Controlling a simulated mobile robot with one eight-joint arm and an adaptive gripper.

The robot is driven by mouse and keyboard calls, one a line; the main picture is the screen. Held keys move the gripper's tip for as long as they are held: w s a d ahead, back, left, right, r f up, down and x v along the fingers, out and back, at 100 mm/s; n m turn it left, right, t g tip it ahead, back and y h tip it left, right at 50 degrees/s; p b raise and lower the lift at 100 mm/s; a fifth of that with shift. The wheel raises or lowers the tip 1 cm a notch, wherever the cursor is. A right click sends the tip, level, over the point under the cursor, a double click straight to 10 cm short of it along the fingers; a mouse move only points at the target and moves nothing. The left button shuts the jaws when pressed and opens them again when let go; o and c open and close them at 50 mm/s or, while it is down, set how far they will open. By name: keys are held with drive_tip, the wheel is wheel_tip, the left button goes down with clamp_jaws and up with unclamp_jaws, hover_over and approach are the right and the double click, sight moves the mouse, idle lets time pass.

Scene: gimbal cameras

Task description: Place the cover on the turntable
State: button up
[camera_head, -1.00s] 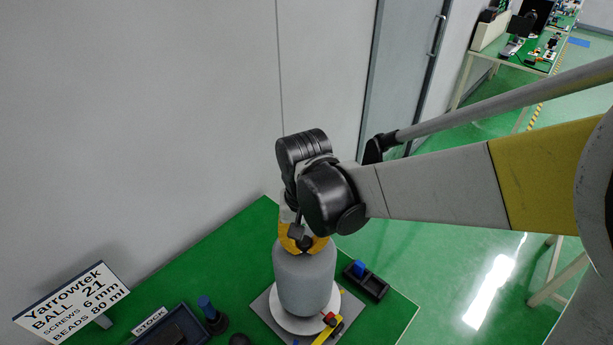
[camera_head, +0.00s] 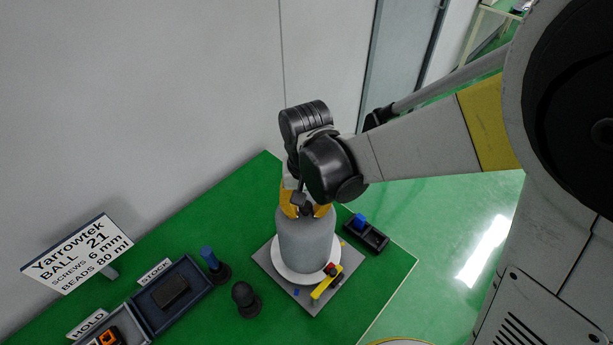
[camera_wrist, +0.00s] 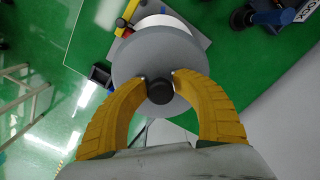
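The grey cylindrical cover (camera_head: 305,242) stands upright over the white round turntable (camera_head: 290,274).
A yellow tool with a red part (camera_head: 327,283) lies at the turntable's front right. A black tray with a blue piece (camera_head: 366,235) is to the right. Left are a blue-handled item (camera_head: 214,265), a black knob-shaped object (camera_head: 245,299), the STOCK tray (camera_head: 200,294) and a sign (camera_head: 78,257).

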wheel_tip(320, 180, up, 12)
drive_tip(key=p, duration=0.3)
drive_tip(key=shift+w+f, duration=0.1)
drive_tip(key=s+d+r+t, duration=0.2)
drive_tip(key=d+r+t, duration=0.1)
drive_tip(key=d, duration=0.7)
drive_tip(key=s+d+r+t, duration=0.3)
drive_tip(key=d+t, duration=0.1)
drive_tip(key=d, duration=0.6)
drive_tip(key=shift+s+r+m, duration=0.15)
drive_tip(key=shift+s+m, duration=0.05)
drive_tip(key=shift+m, duration=0.1)
drive_tip(key=shift+s, duration=0.1)
